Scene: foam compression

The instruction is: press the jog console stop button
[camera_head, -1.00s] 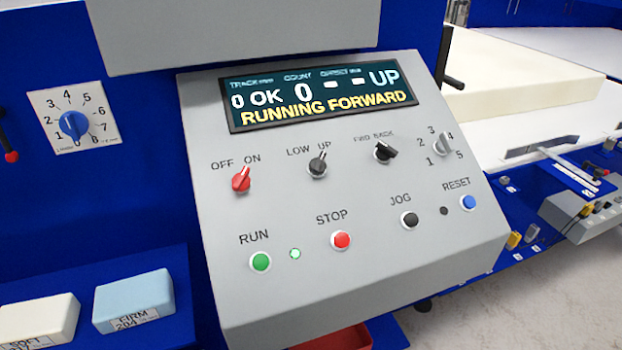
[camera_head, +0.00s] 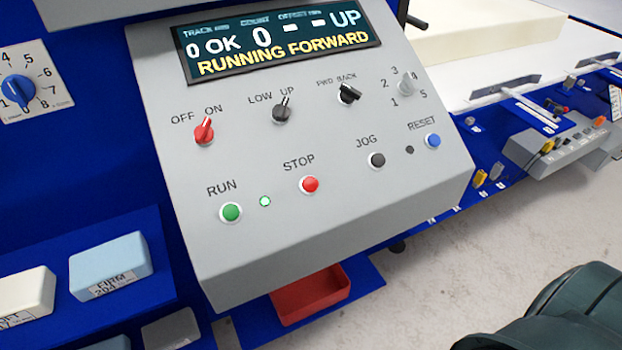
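The grey jog console (camera_head: 330,220) fills the middle of the head view. Its red STOP button (camera_head: 310,184) sits on the lower part of the sloped face, between the green RUN button (camera_head: 231,211) and the black JOG button (camera_head: 377,160). A small lamp (camera_head: 265,201) beside RUN glows green. The display (camera_head: 280,45) reads "RUNNING FORWARD", "OK", "0" and "UP". Neither gripper shows. A dark rounded part of my own body shows at the lower right corner, apart from the console.
A red tray (camera_head: 312,295) sits below the console. Foam blocks, one light blue (camera_head: 108,265) labelled FIRM, lie on a blue shelf at lower left. A large cream foam slab (camera_head: 490,30) lies behind at right. The space in front of the console's right side shows bare floor.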

